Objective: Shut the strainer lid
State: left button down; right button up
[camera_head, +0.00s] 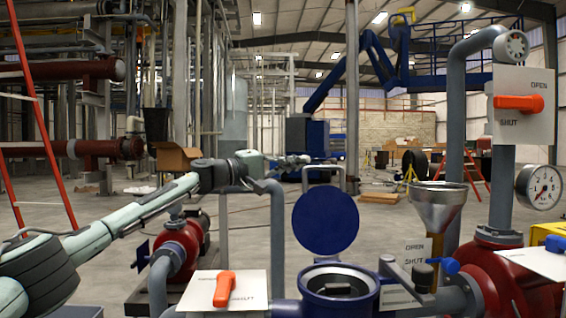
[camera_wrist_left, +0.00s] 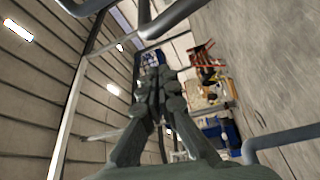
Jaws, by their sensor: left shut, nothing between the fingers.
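The strainer lid (camera_head: 326,220) is a round dark blue disc standing upright, open, behind the strainer body. The strainer body (camera_head: 318,301) is dark blue with an open round mouth at the bottom of the head view; something dark shows inside it. My left gripper (camera_head: 302,160) is shut and empty, pointing right, above and a little left of the lid in the picture. Its distance from the lid in depth is hard to tell. It also shows in the left wrist view (camera_wrist_left: 156,78), fingers together, with no lid there. My right gripper is not in view.
To the right are a steel funnel (camera_head: 438,204), a red pump (camera_head: 510,275), a gauge (camera_head: 540,185) and another orange lever (camera_head: 518,103). A grey pipe (camera_head: 277,240) rises left of the lid.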

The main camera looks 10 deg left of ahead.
pick_arm(q)
jog(key=shift+s+d+f, duration=0.2)
jog(key=shift+s, duration=0.7)
jog(key=shift+s+d+f, duration=0.15)
jog(key=shift+s+f, duration=0.05)
jog(key=shift+s, duration=0.7)
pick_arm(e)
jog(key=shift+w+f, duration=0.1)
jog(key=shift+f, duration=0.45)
